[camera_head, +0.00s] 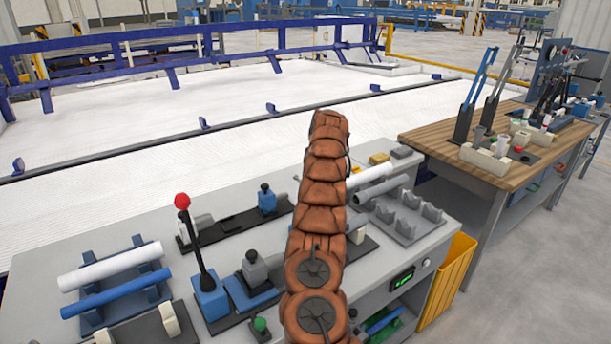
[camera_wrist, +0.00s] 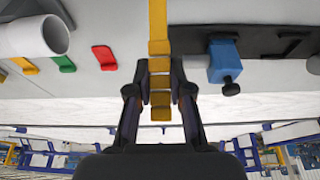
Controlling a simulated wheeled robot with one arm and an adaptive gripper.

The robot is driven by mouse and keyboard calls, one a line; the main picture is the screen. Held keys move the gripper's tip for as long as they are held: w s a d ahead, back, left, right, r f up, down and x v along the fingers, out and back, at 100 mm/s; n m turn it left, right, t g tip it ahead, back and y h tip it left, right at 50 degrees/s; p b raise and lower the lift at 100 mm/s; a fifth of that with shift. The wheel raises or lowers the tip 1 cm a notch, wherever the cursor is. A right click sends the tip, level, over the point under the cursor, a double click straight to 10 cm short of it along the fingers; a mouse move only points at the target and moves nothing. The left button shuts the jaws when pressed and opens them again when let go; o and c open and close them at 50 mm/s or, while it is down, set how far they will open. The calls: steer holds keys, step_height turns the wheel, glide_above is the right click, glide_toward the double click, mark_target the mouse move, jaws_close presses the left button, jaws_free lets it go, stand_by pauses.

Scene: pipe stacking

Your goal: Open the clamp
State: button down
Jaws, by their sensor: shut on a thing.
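In the wrist view my gripper (camera_wrist: 160,78) is shut on a long yellow bar (camera_wrist: 158,32). The bar has dark cross lines near its end and runs between the two dark fingers to the picture's top edge. I cannot tell whether it is part of a clamp. In the head view my brown-covered arm hides my gripper and the bar. A black lever with a red ball (camera_head: 182,201) stands upright on a blue base (camera_head: 210,300), left of my arm. A blue block (camera_head: 267,200) on a dark rail also shows in the wrist view (camera_wrist: 222,60), beside my gripper.
A white pipe (camera_head: 370,174) and a grey cradle (camera_head: 408,224) lie right of my arm. At left, a white pipe (camera_head: 110,267) and a blue pipe (camera_head: 116,293) rest on a blue rack. A wooden-topped bench (camera_head: 435,133) stands at right.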

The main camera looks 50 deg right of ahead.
steer(key=shift+w, duration=0.1)
steer(key=c, duration=1)
jaws_free()
steer(key=shift+c, duration=0.2)
steer(key=v, duration=0.7)
steer(key=shift+r, duration=0.2)
